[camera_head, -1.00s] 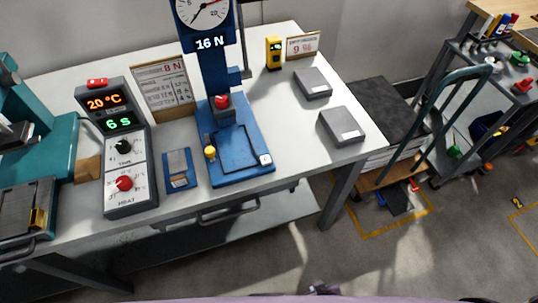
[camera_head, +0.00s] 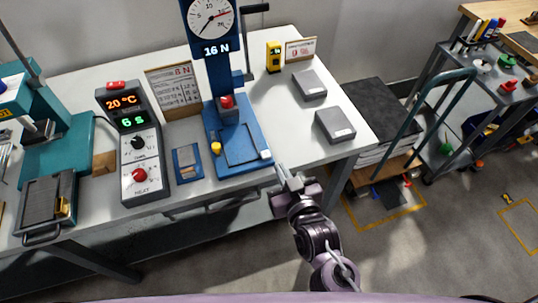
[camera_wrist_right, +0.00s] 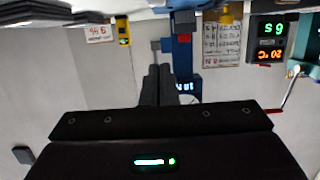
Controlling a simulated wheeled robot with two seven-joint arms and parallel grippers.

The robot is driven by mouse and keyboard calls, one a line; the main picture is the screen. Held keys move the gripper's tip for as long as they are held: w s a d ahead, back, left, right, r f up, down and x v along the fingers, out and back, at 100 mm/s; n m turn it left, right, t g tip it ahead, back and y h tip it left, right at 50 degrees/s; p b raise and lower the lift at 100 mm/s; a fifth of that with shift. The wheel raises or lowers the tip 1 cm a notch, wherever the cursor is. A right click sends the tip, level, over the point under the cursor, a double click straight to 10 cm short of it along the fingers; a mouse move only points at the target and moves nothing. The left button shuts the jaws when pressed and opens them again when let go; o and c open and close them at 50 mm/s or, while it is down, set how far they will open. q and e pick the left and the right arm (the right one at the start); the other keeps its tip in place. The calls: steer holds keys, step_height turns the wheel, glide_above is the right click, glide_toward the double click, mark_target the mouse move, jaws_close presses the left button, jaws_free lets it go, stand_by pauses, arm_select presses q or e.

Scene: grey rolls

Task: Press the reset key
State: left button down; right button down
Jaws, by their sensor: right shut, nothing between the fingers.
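A blue press stand (camera_head: 223,85) with a round dial (camera_head: 210,17) and a "16 N" display stands on the table. Its flat blue base (camera_head: 238,165) has a small white key (camera_head: 265,154) at the front right corner, its label too small to read. A yellow knob (camera_head: 216,148) is on the base's left and a red part (camera_head: 227,101) is on the column. My right gripper (camera_head: 284,178) is shut and empty, just off the table's front edge, below and right of the white key, not touching it. Its closed fingers (camera_wrist_right: 157,86) also show in the wrist view. My left gripper is out of view.
A grey controller (camera_head: 137,160) with "20 °C" and "6 s" displays, a red top button (camera_head: 116,85) and two knobs stands left of the press. Two grey blocks (camera_head: 309,84) (camera_head: 335,125) lie to the right. A cart (camera_head: 395,165) stands beyond the table's right end.

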steer(key=p, duration=0.2)
glide_above(269, 163)
step_height(269, 163, down, 2)
steer(key=shift+f, duration=0.15)
step_height(269, 163, down, 3)
steer(key=shift+r, duration=0.2)
steer(key=shift+f, duration=0.8)
steer(key=shift+f, duration=0.1)
